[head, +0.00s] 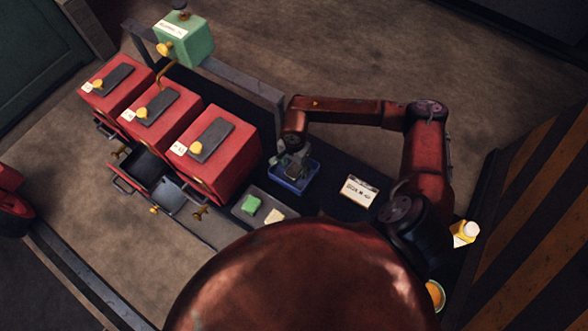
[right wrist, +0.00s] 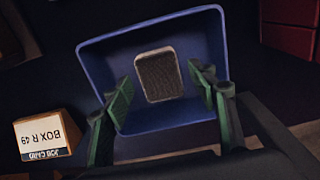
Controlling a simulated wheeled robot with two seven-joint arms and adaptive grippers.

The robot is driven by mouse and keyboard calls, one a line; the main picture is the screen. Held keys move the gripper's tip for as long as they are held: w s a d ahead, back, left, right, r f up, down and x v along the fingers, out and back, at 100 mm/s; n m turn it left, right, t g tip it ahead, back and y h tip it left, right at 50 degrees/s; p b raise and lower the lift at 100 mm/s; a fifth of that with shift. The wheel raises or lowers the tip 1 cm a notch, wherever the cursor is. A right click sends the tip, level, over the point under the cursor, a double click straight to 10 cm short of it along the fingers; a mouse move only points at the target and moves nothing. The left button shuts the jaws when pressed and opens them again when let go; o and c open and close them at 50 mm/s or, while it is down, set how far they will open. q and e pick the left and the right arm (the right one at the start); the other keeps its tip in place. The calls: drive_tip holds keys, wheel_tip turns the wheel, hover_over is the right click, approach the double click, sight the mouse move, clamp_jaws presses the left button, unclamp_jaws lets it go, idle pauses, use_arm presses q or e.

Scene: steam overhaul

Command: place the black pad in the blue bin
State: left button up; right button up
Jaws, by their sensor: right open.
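The blue bin (head: 309,185) stands on the dark bench top under my right gripper (head: 293,166). In the right wrist view the blue bin (right wrist: 95,58) shows from above. The black pad (right wrist: 159,74) lies inside it, a dark rounded rectangle with a pale edge. My right gripper (right wrist: 160,78) is open, its green fingers on either side of the pad with gaps between. The pad appears to rest on the bin floor. In the head view the gripper hides much of the bin's inside. My left gripper is not in view.
A grey tray (head: 238,212) holds a green block (head: 251,204) and a cream block (head: 275,215). A job card (head: 360,190) stands right of the bin.

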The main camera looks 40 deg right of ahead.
sight(294, 169)
wheel_tip(294, 169, up, 11)
drive_tip(key=p, duration=0.1)
drive_tip(key=shift+f, duration=0.2)
